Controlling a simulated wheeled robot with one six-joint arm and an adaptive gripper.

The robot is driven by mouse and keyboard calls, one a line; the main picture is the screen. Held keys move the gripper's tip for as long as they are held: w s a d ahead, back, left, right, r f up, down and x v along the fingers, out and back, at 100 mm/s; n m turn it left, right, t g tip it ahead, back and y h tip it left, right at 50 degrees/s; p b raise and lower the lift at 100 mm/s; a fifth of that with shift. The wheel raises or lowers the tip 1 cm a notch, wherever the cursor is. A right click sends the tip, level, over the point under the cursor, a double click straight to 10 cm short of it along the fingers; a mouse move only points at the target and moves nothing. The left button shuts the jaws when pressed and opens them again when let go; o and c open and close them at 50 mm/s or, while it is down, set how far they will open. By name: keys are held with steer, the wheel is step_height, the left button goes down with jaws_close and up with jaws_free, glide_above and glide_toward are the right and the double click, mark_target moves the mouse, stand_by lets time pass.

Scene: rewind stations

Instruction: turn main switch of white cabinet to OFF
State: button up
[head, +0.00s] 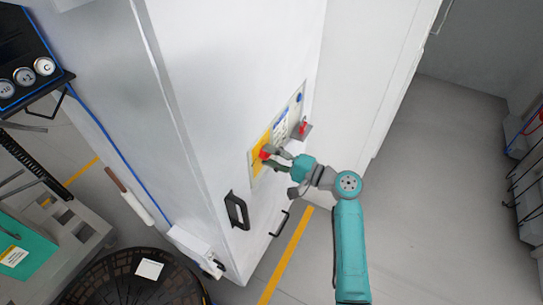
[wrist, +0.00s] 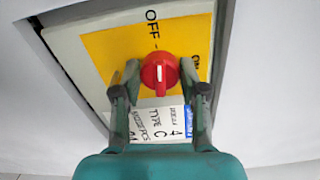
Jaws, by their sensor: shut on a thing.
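The main switch is a red round knob (wrist: 159,73) with a white mark, on a yellow plate (wrist: 105,50) on the white cabinet (head: 215,90). OFF is printed above the knob in the wrist view and ON to its right. The knob's ridge and white mark run roughly up and down there, about in line with the OFF dash. My gripper (wrist: 159,80) has one finger on each side of the knob and is shut on it. In the head view the red knob (head: 266,152) is partly hidden by my gripper (head: 274,157).
A label (wrist: 160,126) sits below the yellow plate in the wrist view. A small bracket with a red part (head: 303,128) juts out right of the panel. Black handles (head: 237,211) are on the cabinet lower down. Open floor (head: 440,210) lies to the right.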

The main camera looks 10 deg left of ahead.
steer(key=o, duration=1.1)
steer(key=shift+o, duration=0.2)
steer(key=shift+f+m, duration=0.1)
steer(key=shift+m, duration=0.2)
